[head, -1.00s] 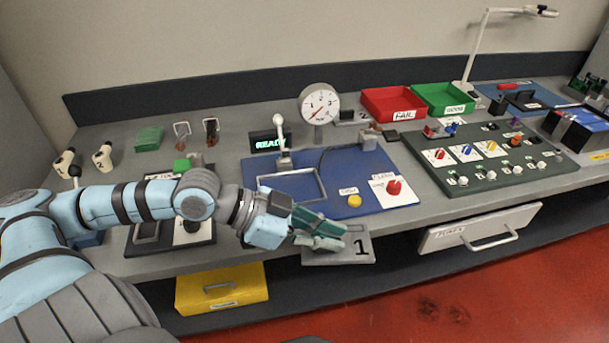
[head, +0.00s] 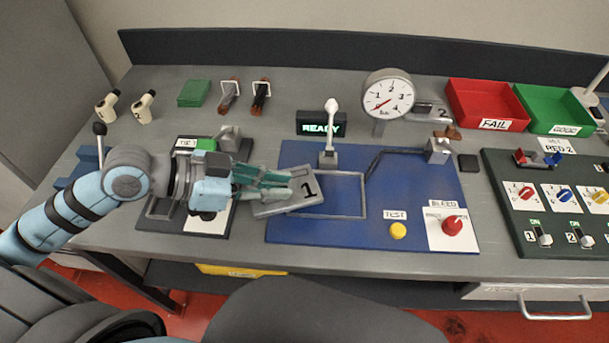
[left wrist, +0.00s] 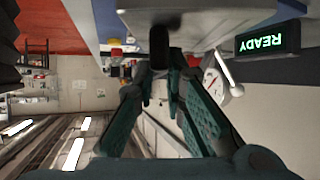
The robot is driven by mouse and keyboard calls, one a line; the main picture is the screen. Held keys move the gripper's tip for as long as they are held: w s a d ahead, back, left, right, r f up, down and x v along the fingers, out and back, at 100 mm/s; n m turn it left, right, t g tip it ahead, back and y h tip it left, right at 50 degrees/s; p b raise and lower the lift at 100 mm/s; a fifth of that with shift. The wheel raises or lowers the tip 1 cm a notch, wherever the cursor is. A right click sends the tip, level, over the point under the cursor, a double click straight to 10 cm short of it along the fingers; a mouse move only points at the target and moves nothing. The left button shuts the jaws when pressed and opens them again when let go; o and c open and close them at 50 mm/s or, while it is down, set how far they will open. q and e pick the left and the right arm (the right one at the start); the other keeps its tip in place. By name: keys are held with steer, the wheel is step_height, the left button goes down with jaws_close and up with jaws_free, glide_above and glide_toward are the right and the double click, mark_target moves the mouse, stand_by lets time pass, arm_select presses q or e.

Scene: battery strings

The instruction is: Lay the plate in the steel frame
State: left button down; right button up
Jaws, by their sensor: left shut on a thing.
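The grey plate (head: 296,197) marked "1" is in the jaws of my left gripper (head: 283,185), whose green fingers are shut on it. The plate is turned at an angle to the steel frame (head: 364,195), a thin rectangle on the blue mat. It overlaps the frame's left end in the head view and seems held above it; the exact height cannot be told. The frame's right part shows empty. My right gripper is out of view.
A lever clamp (head: 329,140) stands behind the frame, before the lit READY display (head: 321,123). A gauge (head: 388,95) stands behind the mat (head: 420,190). A yellow button (head: 398,230) and a red knob (head: 452,226) sit at the front right.

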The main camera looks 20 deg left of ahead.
mark_target(318, 188)
arm_select(q)
steer(key=s+d+m+g+h+p, duration=0.2)
steer(key=s+d+m+g+p, duration=0.15)
steer(key=s+d+p, duration=0.65)
steer(key=shift+m+g, duration=0.25)
steer(key=shift+m, duration=0.1)
steer(key=w+a+b, duration=0.1)
steer(key=w, duration=0.3)
steer(key=w+a+b, duration=0.1)
steer(key=w+b, duration=0.1)
steer(key=w, duration=0.3)
steer(key=w+a+b, duration=0.1)
steer(key=w+b, duration=0.1)
steer(key=w, duration=0.3)
steer(key=shift+a, duration=0.15)
steer(key=shift+w+a, duration=0.1)
steer(key=shift+w, duration=0.3)
step_height(318, 188, down, 4)
steer(key=shift+a+r+b, duration=0.1)
steer(key=shift+r+b, duration=0.15)
steer(key=shift+b, duration=0.45)
steer(key=shift+r, duration=0.1)
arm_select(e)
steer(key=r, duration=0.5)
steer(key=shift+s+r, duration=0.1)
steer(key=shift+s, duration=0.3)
